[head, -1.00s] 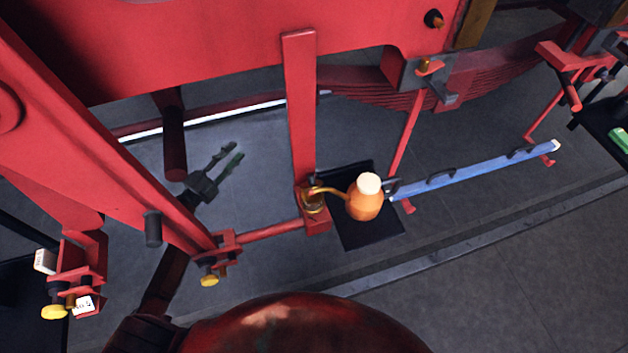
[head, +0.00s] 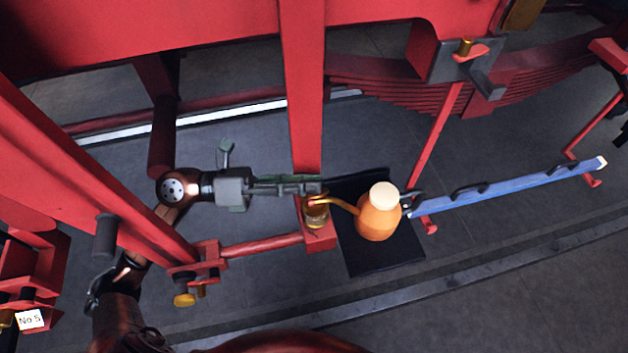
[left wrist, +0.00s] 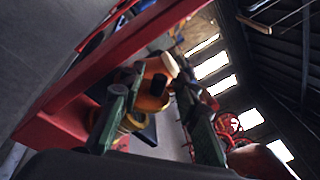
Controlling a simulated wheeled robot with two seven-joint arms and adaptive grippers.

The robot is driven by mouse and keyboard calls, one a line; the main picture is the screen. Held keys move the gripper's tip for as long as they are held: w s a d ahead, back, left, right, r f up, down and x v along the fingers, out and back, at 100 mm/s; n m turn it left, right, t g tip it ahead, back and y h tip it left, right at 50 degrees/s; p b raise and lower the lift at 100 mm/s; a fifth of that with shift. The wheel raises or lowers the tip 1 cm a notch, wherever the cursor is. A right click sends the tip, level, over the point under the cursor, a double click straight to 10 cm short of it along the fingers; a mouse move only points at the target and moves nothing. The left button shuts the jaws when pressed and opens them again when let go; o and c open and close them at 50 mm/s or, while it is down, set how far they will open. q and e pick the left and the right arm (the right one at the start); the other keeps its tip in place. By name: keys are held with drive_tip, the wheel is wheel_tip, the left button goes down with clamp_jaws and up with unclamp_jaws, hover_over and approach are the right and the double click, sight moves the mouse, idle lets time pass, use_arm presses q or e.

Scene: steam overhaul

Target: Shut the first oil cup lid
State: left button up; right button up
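The brass oil cup (head: 316,213) sits on a red bracket at the foot of a red upright. Its lid is hard to make out behind my fingertips. My left gripper (head: 318,187) reaches in from the left, with its fingertips just above and behind the cup. In the left wrist view my left gripper (left wrist: 157,118) has its fingers spread apart, with brass of the cup (left wrist: 133,122) low between them. I cannot tell whether a finger touches the lid. My right gripper is out of view.
An orange oil can (head: 378,220) with a cream top stands on a dark mat (head: 385,262) beside the cup, its spout reaching the cup. A blue bar (head: 510,187) lies to the right. Red beams frame the space.

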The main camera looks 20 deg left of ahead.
use_arm(q)
drive_tip(key=shift+x, duration=0.8)
drive_tip(key=shift+c, duration=0.4)
clamp_jaws()
